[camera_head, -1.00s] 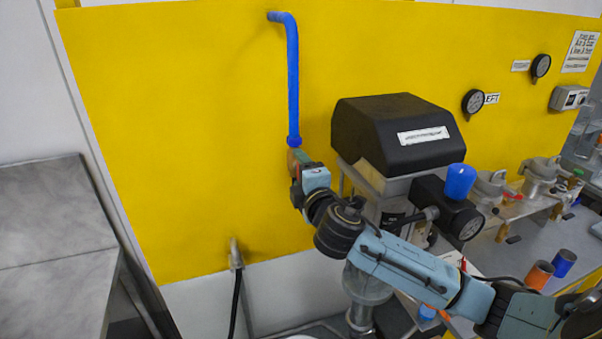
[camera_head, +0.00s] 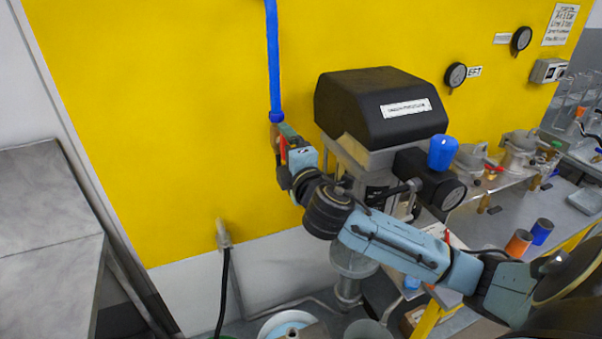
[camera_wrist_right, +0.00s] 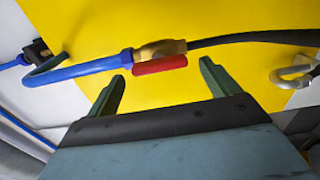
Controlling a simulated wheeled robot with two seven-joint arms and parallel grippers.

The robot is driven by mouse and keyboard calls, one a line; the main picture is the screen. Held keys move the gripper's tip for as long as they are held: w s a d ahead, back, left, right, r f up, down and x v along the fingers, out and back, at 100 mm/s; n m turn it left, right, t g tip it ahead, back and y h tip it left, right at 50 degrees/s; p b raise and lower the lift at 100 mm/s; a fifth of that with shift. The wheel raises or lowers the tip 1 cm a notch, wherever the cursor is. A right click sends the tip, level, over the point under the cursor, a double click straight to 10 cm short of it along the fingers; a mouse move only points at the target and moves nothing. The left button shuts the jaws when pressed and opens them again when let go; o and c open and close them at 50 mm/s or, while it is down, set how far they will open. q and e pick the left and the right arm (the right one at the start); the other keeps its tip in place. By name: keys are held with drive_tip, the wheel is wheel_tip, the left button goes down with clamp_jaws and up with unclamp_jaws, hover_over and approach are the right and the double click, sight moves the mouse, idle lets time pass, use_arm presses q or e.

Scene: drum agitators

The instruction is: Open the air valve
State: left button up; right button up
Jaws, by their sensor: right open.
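The air valve is a brass body with a red lever (camera_wrist_right: 160,66) in the right wrist view, joined to a blue pipe on one side and a black hose on the other. The lever lies along the line of the pipe. My right gripper (camera_wrist_right: 163,85) is open, its two green fingers pointing at the valve, with the lever ahead of and between the fingertips; I see no contact. In the head view the right gripper (camera_head: 280,139) is at the lower end of the blue pipe (camera_head: 273,60) and hides most of the valve. My left gripper is not in view.
A black-topped machine (camera_head: 380,105) stands close to the right of my right gripper. The yellow wall panel (camera_head: 150,120) is right behind the valve. A grey table (camera_head: 45,200) is at the left. A hose fitting (camera_head: 222,235) sits low on the wall.

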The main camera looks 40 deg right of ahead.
drive_tip(key=b+v, duration=0.2)
drive_tip(key=v, duration=0.9)
drive_tip(key=shift+s, duration=0.3)
drive_tip(key=shift+a, duration=0.15)
